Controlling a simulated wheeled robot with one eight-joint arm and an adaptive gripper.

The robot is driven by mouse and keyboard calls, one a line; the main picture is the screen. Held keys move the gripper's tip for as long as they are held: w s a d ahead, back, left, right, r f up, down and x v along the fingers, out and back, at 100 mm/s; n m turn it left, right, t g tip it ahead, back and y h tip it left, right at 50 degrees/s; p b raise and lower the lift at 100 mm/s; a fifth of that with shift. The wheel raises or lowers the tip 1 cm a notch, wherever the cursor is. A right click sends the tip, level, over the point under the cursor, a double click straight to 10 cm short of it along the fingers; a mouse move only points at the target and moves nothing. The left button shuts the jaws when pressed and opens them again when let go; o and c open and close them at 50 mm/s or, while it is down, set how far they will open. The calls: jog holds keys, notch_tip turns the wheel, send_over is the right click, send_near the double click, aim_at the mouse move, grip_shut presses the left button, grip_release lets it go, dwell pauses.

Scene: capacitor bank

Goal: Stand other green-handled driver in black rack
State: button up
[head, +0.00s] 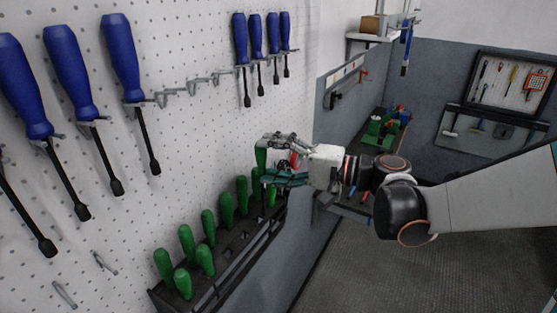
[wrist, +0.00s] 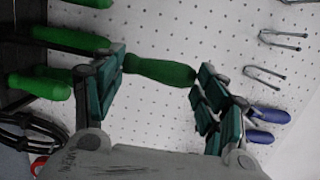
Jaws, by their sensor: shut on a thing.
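My gripper (head: 272,164) is at the far end of the black rack, close to the pegboard. It is shut on a green-handled driver (head: 261,157). In the wrist view the green handle (wrist: 160,70) lies across between the two finger pads of my gripper (wrist: 163,82). The driver's shaft is hidden in both views. The black rack (head: 232,262) is fixed low on the pegboard. Several other green-handled drivers (head: 227,208) stand in it in two rows, and empty slots show in the front row. Some of their handles (wrist: 40,86) show at the left of the wrist view.
Blue-handled drivers (head: 70,72) hang in pegboard hooks above the rack, with more (head: 256,38) farther back. Empty metal hooks (head: 190,87) lie between them. A workbench with a green item (head: 384,128) stands behind. The floor (head: 390,265) to the right is clear.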

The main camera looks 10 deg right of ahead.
jog(key=shift+x, duration=1)
jog(key=shift+w+d+f, duration=0.1)
jog(key=shift+w+f, duration=0.05)
jog(key=shift+f, duration=0.2)
jog(key=shift+s+f+b, duration=0.15)
jog(key=shift+f+b, duration=2.6)
jog(key=shift+f, duration=0.95)
jog(key=shift+s+f+b, duration=0.15)
jog(key=shift+f+b, duration=2.6)
jog(key=shift+f, duration=0.9)
jog(key=shift+s+d, duration=0.1)
jog(key=o, duration=1.1)
jog(key=shift+f, duration=0.1)
jog(key=shift+o, duration=0.4)
jog(key=shift+a, duration=0.2)
jog(key=shift+w+d, duration=0.15)
jog(key=shift+w, duration=0.15)
